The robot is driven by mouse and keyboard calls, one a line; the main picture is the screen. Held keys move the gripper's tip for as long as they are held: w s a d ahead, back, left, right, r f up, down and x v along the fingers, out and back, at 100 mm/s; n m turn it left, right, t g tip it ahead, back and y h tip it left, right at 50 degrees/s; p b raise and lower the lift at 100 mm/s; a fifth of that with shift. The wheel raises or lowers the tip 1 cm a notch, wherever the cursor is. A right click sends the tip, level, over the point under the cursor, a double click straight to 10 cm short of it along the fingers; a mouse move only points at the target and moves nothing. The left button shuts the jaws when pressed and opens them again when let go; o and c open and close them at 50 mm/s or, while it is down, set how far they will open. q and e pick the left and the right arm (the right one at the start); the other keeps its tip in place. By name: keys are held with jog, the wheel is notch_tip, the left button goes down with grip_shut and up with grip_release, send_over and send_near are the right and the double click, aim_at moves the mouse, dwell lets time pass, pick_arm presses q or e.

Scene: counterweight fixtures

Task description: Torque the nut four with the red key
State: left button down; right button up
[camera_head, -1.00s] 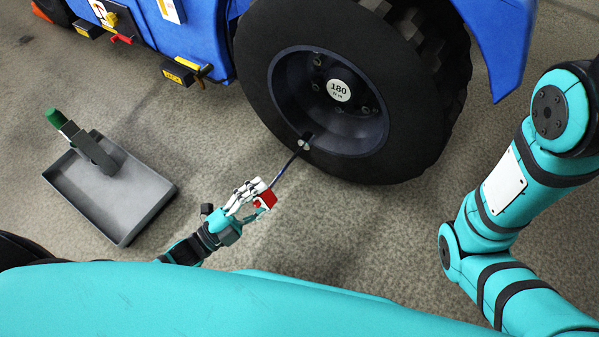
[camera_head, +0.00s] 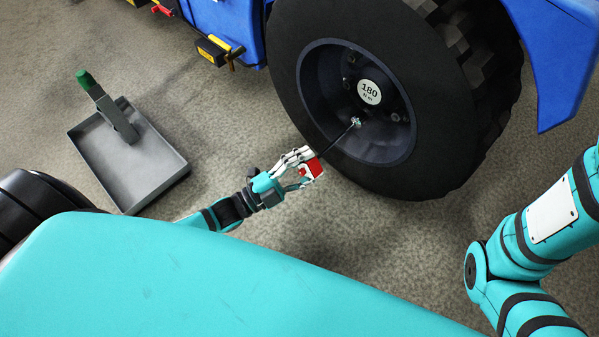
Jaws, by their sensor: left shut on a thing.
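My left gripper (camera_head: 298,168) is shut on the red key, whose red and white handle (camera_head: 314,168) shows at the fingers. The key's thin dark shaft (camera_head: 336,142) runs up and right to a shiny head in front of the dark wheel hub (camera_head: 385,147). The head lies below and left of the round "180 N m" label (camera_head: 370,92), and it covers the spot behind it. I cannot tell whether it sits on a nut. Other nuts (camera_head: 395,116) show around the label; their numbers cannot be read. My right gripper is out of view.
The large black tyre (camera_head: 305,90) surrounds the hub, under a blue vehicle body (camera_head: 225,22). A yellow and black bracket (camera_head: 216,50) sticks out from the vehicle. Floor between tray and wheel is clear.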

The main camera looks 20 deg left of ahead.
aim_at(317, 157)
pick_arm(q)
jog(key=shift+p, duration=0.4)
dwell(0.8)
jog(key=shift+w+d, duration=0.3)
jog(key=shift+w, duration=0.5)
jog(key=shift+w+d, duration=0.3)
jog(key=shift+w, duration=0.5)
dwell(1.4)
jog(key=shift+r, duration=0.1)
jog(key=shift+r+m+g+p, duration=0.15)
jog(key=shift+m+g+p, duration=0.15)
jog(key=shift+m+p, duration=0.45)
jog(key=shift+m, duration=0.45)
jog(key=shift+f+m, duration=0.2)
jog(key=shift+m, duration=0.1)
jog(key=shift+p, duration=0.3)
